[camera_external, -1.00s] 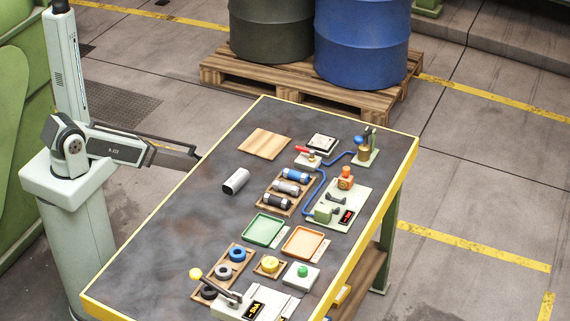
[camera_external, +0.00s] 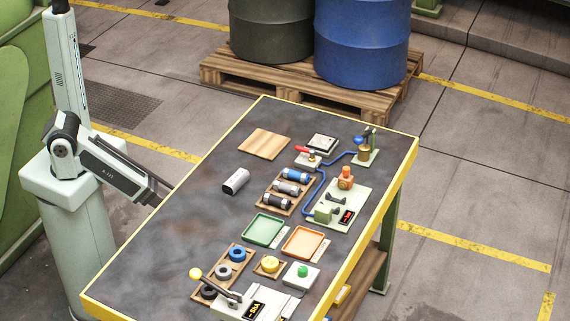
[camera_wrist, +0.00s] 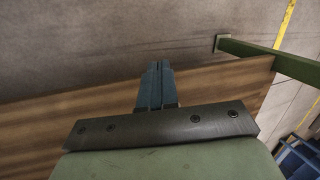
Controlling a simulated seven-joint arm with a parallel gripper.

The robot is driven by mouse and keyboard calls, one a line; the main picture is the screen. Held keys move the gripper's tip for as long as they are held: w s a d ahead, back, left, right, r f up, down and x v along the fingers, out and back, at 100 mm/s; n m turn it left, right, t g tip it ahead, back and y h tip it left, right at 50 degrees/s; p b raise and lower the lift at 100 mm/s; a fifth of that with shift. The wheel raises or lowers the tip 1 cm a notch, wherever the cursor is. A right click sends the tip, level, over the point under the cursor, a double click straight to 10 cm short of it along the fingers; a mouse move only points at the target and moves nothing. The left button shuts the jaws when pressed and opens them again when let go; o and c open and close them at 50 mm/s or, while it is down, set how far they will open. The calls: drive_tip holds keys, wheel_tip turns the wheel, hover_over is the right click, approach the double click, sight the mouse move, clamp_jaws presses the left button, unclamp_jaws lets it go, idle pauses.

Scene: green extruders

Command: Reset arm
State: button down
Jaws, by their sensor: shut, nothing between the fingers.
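My gripper (camera_wrist: 157,72) shows in the wrist view with its two blue-grey fingers together and nothing between them. It is above or beside a brown wooden board (camera_wrist: 60,120), which looks like the table's lower shelf. In the external view my arm (camera_external: 112,165) slopes down to the right and its end goes out of sight behind the left edge of the table (camera_external: 150,255). The gripper itself is hidden there.
A green table leg (camera_wrist: 265,55) is near the gripper. Barrels (camera_external: 362,45) stand behind.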

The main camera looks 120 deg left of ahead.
drive_tip(key=s+d+r+g+h, duration=0.1)
drive_tip(key=s+d, duration=0.3)
drive_tip(key=d, duration=0.6)
drive_tip(key=s+d+r+m+g+h, duration=0.1)
drive_tip(key=s+d, duration=0.4)
drive_tip(key=d, duration=0.5)
drive_tip(key=s+d+r+m+g+h, duration=0.1)
drive_tip(key=s+d+r+g, duration=0.2)
drive_tip(key=d, duration=0.7)
drive_tip(key=shift+s+d+r+h, duration=0.15)
drive_tip(key=shift+s+r+h, duration=0.25)
drive_tip(key=shift+s, duration=0.7)
